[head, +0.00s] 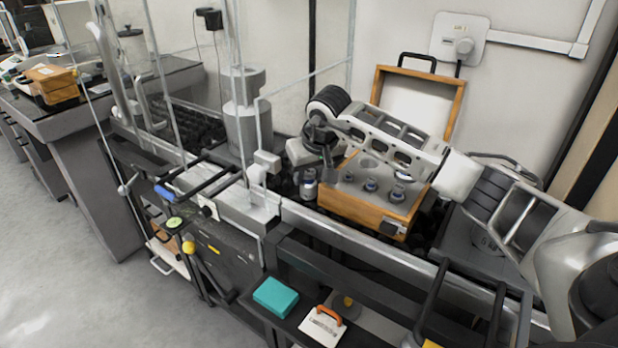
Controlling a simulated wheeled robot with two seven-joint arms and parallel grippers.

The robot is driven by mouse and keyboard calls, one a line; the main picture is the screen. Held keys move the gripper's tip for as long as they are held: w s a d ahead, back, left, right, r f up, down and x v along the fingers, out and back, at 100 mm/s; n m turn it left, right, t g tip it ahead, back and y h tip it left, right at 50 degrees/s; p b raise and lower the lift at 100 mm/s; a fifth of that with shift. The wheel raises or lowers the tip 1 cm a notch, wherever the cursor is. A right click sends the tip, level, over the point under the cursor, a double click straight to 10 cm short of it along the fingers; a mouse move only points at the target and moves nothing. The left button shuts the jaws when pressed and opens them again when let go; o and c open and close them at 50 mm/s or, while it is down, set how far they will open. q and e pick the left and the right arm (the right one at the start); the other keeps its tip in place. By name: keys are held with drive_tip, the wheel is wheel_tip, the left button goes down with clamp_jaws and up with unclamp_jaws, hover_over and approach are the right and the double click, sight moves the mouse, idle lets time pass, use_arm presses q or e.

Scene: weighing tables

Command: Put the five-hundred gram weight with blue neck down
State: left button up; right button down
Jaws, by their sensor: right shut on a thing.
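My right arm comes in from the right, and its gripper (311,168) points down just left of the open wooden case (362,215). It is shut on a small steel weight (309,187), which hangs at the fingertips beside the case's left edge. The fingers hide its top, so I cannot make out its neck colour. Whether its base touches anything is unclear. Several steel weights stand in the case, some with blue necks, such as one weight (397,194) at the right. My left gripper is not in view.
The case's lid (458,105) stands open behind. A glass-framed balance with a large grey cylinder (247,115) stands to the left. A rail (345,232) runs along the front. A teal box (275,296) and an orange-handled white case (322,328) lie on a lower shelf.

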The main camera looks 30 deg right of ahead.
drive_tip(key=shift+f, duration=0.5)
drive_tip(key=shift+f, duration=0.15)
drive_tip(key=c, duration=1.3)
unclamp_jaws()
drive_tip(key=shift+o, duration=0.2)
